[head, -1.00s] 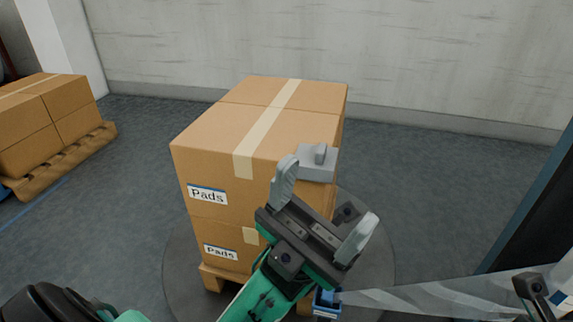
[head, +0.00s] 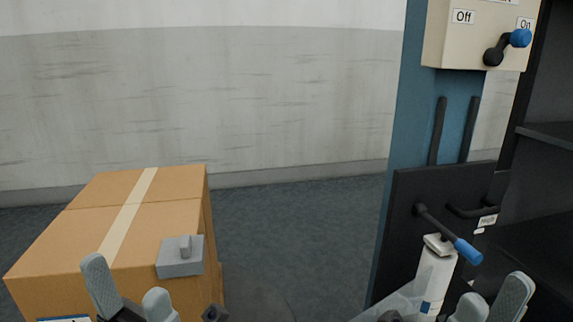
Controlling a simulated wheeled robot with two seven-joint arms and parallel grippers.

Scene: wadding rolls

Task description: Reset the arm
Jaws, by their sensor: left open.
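My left gripper (head: 128,288) is low at the left of the head view, with its two grey fingers apart and nothing between them. It shows in front of the stacked cardboard boxes (head: 170,185). My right gripper (head: 493,302) is at the bottom right edge, its two grey fingertips apart with nothing seen between them. It shows in front of the machine, below the blue-tipped lever (head: 466,250). Most of both arms is out of view.
A grey block (head: 181,262) with a small knob sits on the box top. The control box (head: 448,45) has an Off/On lever (head: 508,45). Floor between boxes and machine is clear.

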